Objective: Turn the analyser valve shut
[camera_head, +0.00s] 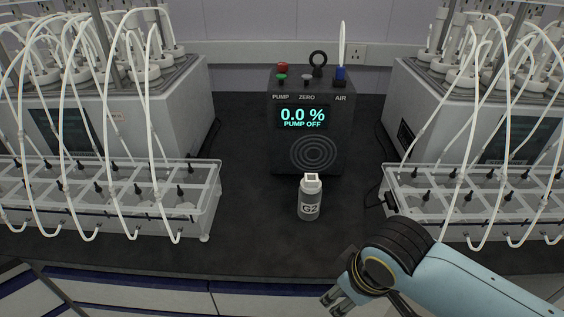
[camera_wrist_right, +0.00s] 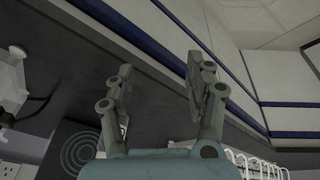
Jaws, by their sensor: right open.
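The analyser (camera_head: 311,159) is a black box at the back middle of the bench. Its display (camera_head: 302,117) reads 0.0 % and PUMP OFF. A small blue valve (camera_head: 340,73) sits on its top right above the label AIR, with a white tube standing up from it. My right gripper (camera_head: 338,299) is open and empty at the front of the bench, well short of the analyser. In the right wrist view its two fingers (camera_wrist_right: 160,75) are spread apart with nothing held between them. My left gripper is out of view.
A bottle (camera_head: 310,207) marked G2 stands upright in front of the analyser. A red button (camera_head: 282,68), a green button (camera_head: 281,77) and a black ring (camera_head: 318,58) are on the analyser's top. Reactor units with clear racks (camera_head: 205,200) (camera_head: 480,212) and looping tubes flank it.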

